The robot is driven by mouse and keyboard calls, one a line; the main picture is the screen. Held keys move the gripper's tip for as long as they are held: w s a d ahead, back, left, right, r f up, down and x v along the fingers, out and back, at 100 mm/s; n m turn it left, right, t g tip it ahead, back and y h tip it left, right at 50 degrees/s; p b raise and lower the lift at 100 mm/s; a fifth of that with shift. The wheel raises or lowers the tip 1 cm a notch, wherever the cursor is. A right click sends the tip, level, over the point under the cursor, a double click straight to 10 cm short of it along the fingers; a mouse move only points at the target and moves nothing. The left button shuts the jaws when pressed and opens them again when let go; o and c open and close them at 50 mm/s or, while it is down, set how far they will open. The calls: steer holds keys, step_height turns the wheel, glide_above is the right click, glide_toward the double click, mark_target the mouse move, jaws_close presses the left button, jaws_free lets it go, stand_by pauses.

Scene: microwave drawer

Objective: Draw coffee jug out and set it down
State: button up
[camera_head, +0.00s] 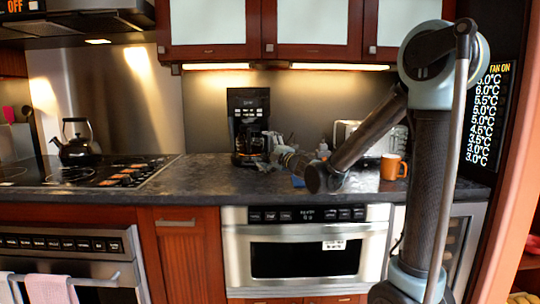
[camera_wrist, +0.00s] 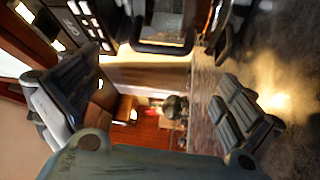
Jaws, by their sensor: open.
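The black coffee maker (camera_head: 248,104) stands on the dark counter against the back wall. The coffee jug (camera_head: 247,142), glass with an amber glint, sits in its lower bay. My gripper (camera_head: 268,152) is just right of the jug, pointing left at it, and partly hides its right side. In the wrist view my gripper (camera_wrist: 160,70) has its two fingers spread wide with nothing between them. A black loop (camera_wrist: 163,47), which looks like the jug's handle, lies just beyond the fingertips. The coffee maker's button panel (camera_wrist: 88,20) shows at the upper left there.
An orange mug (camera_head: 392,167) and a toaster (camera_head: 350,136) stand right of my gripper, close to my arm. A black kettle (camera_head: 76,143) is on the stove at the left. The counter (camera_head: 205,180) is bare left of the coffee maker. Cabinets (camera_head: 310,28) hang above.

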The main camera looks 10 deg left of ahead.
mark_target(249, 150)
steer(key=x, duration=1.1)
steer(key=shift+w+a, duration=0.25)
steer(key=shift+w, duration=0.05)
steer(key=shift+r, duration=0.1)
steer(key=c, duration=1.6)
steer(key=shift+o, duration=0.2)
steer(key=shift+r, duration=0.95)
steer(key=shift+s+d, duration=0.75)
steer(key=shift+s, duration=2.25)
steer(key=shift+s+d, duration=0.8)
steer(key=shift+s, duration=2.25)
steer(key=shift+s+d, duration=0.75)
steer(key=shift+s, duration=2.25)
steer(key=shift+r, duration=0.1)
